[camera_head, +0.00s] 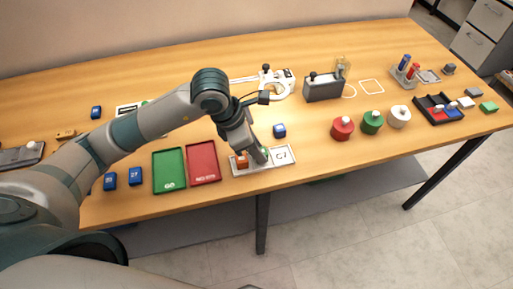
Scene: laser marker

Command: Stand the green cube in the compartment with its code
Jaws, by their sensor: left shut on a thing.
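A white tray (237,173) with compartments lies near the table's front edge, in front of my left gripper. An orange cube (242,161) stands in its left part. The right compartment (282,156) is empty and shows a dark printed code too small to read surely. My left gripper (262,157) points down over the tray's middle and is shut on the green cube (265,152). Only a small green patch of the cube shows by the fingers. I cannot tell whether it touches the tray floor. My right gripper is not in view.
A green tray (169,170) and a red tray (204,163) lie left of the white tray. Red (342,128), green (372,122) and white (399,116) knobbed pieces stand to the right. Bare table lies between.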

